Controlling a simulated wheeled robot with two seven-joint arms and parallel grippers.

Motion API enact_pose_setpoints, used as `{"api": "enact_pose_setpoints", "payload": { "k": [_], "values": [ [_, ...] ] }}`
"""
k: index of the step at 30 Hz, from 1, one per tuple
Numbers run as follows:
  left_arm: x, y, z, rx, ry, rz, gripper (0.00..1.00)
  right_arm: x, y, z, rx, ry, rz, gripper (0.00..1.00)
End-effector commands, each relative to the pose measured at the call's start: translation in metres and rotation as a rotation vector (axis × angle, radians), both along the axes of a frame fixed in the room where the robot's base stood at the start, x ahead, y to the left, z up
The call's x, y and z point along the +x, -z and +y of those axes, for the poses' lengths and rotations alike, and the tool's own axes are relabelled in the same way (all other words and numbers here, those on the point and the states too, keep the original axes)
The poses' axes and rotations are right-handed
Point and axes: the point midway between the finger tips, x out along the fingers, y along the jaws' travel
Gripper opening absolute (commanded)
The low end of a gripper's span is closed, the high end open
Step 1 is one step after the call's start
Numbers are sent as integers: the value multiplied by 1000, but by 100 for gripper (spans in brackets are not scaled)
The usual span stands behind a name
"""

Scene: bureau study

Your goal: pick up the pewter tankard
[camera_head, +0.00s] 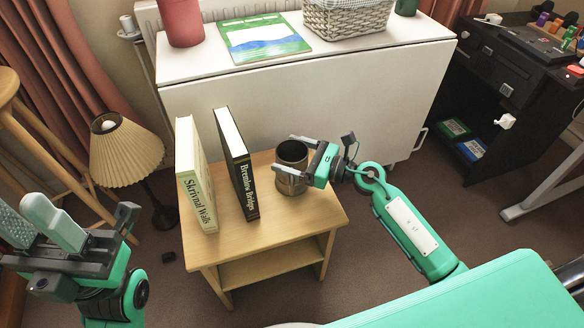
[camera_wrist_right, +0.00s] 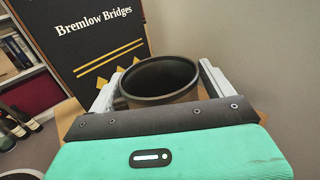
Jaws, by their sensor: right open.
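The pewter tankard (camera_head: 291,163) stands upright on a small wooden side table (camera_head: 225,241), to the right of two upright books. My right gripper (camera_head: 291,170) is at the tankard, with its arm coming in from the right. In the right wrist view the tankard's dark open mouth (camera_wrist_right: 160,80) lies between the two spread fingers (camera_wrist_right: 157,88), one on each side. The gripper is open; I cannot tell whether either finger touches the tankard. My left gripper (camera_head: 80,215) is at the lower left, apart from the table, with its two fingers spread and nothing between them.
The black book "Bremlow Bridges" (camera_head: 237,165) stands close left of the tankard, with the cream book "Skrivnal Walls" (camera_head: 195,175) beyond it. A white cabinet (camera_head: 300,105) rises behind the table. A pleated lamp (camera_head: 125,152) stands to the left.

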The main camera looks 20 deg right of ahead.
Motion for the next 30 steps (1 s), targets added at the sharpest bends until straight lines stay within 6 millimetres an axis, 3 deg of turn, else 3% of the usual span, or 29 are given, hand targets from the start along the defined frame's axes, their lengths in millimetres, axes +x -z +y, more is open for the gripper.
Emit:
{"api": "enact_pose_setpoints", "payload": {
  "k": [2,9,22,26,30],
  "values": [
    [0,-1,0,0,0,-4,36,0,0,0,0,0,0,84],
    [0,-1,0,0,1,-3,36,0,0,0,0,0,0,38],
    [0,-3,0,-1,1,15,36,0,-13,0,-1,-1,-4,37],
    [1,-7,0,0,2,26,36,0,-32,0,-2,-1,-6,37],
    [7,4,-2,16,1,105,36,0,-68,0,-3,-1,-8,37]
  ]
}}
